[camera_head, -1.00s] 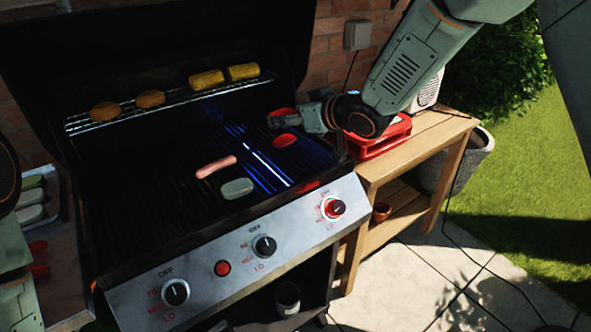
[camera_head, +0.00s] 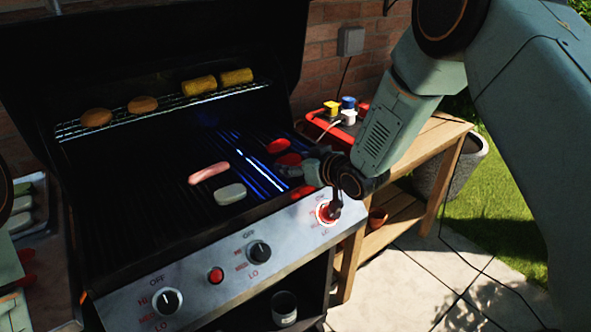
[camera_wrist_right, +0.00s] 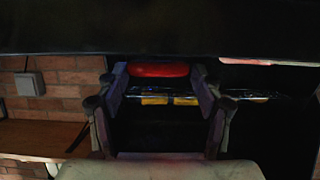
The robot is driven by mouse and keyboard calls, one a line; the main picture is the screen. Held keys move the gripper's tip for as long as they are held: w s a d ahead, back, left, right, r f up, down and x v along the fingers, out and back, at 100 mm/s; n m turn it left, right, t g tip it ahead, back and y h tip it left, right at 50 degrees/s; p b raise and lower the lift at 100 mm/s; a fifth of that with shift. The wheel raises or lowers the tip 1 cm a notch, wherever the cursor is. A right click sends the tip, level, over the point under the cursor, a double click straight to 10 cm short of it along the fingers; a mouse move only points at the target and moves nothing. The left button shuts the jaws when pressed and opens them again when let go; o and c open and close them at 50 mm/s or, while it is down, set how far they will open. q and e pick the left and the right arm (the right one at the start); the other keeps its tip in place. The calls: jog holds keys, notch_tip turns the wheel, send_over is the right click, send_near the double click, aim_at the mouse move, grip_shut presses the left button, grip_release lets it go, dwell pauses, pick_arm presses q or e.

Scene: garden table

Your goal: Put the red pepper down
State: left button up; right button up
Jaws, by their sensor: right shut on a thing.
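My right gripper (camera_head: 296,171) is over the right side of the grill grate (camera_head: 165,205), low and close to the bars. It is shut on a red pepper (camera_head: 288,160), which also shows between the fingertips (camera_wrist_right: 158,84) in the right wrist view, as a red pepper (camera_wrist_right: 158,70). I cannot tell if the held pepper touches the bars. Another red pepper piece (camera_head: 278,145) lies just behind it, and another red piece (camera_head: 302,192) lies in front, near the grill's front edge. My left gripper is out of view; only part of its arm shows at the left edge.
A sausage (camera_head: 208,173) and a pale piece (camera_head: 230,193) lie left of the gripper. Buns (camera_head: 97,117) and corn (camera_head: 238,76) sit on the raised rack. The control panel (camera_head: 190,275) runs along the front. A wooden side table (camera_head: 440,135) holds a red tray (camera_head: 318,118).

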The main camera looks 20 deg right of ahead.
jog(key=shift+f, duration=0.75)
jog(key=shift+w, duration=0.1)
jog(key=shift+f, duration=0.2)
jog(key=o, duration=1)
jog(key=shift+o, duration=0.2)
jog(key=shift+r, duration=0.1)
